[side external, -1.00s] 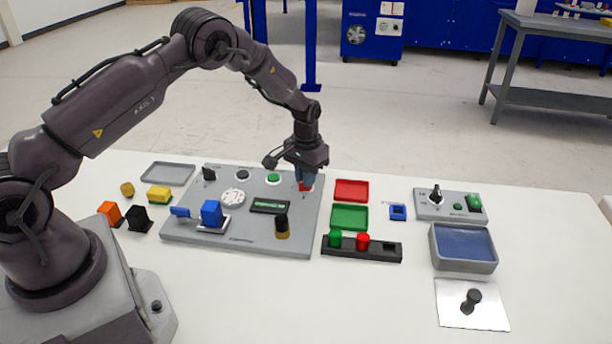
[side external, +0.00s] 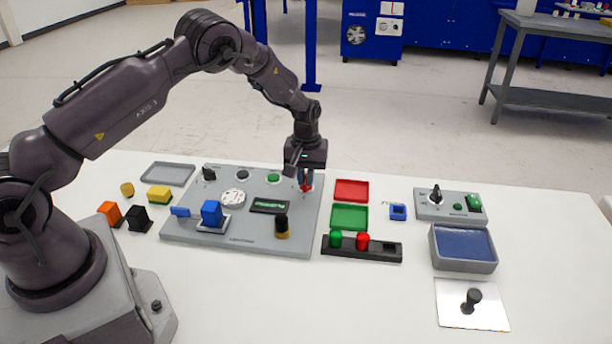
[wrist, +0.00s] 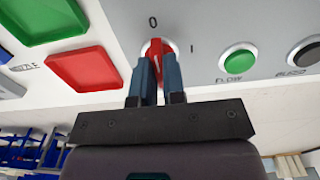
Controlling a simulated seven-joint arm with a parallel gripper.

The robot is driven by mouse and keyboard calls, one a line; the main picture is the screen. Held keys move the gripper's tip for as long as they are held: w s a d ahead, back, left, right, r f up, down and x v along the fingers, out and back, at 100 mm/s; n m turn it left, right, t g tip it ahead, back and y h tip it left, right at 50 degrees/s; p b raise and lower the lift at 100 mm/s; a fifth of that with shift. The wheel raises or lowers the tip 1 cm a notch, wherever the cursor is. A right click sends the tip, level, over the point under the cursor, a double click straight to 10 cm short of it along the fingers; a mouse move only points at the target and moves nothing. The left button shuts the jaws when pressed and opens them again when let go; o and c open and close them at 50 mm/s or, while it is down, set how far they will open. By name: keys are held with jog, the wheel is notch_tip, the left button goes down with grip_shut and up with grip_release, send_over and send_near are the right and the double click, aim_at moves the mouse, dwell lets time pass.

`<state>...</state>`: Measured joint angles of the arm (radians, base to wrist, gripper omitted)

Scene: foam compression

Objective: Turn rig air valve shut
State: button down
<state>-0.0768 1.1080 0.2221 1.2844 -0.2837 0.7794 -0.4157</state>
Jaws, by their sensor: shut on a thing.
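The air valve is a red handle (wrist: 158,52) on the grey rig panel (side external: 180,237). In the wrist view it stands between a "0" mark above and an "I" mark to its right, and its visible part points roughly toward the "0". My gripper (wrist: 157,72) is shut on this handle, one blue finger on each side. In the side view my gripper (side external: 305,180) reaches down to the panel's far right corner, where a little of the red handle shows. The fingers hide the handle's lower part.
A green button (wrist: 238,61) and a black button (wrist: 306,53) sit beside the valve. A red tray (side external: 351,190) and a green tray (side external: 349,217) lie right of the panel. A blue block (side external: 211,212) and a black-topped knob (side external: 281,225) stand on the panel.

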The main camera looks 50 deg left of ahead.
jog(key=shift+r, duration=0.1)
jog(key=c, duration=1.2)
grip_release()
notch_tip(320, 180, up, 13)
jog(key=s+d+r+m+t, duration=0.2)
jog(key=s+r, duration=0.4)
jog(key=s, duration=0.4)
jog(key=s+d+r+m+t, duration=0.1)
jog(key=s+d+r+m, duration=0.3)
jog(key=s, duration=0.6)
jog(key=s+d+r+m+t, duration=0.2)
jog(key=s+d+r+m, duration=0.1)
jog(key=s+r, duration=0.5)
jog(key=shift+s+d+r+t, duration=0.25)
jog(key=shift+s+d+t, duration=0.05)
jog(key=shift+s+d, duration=0.6)
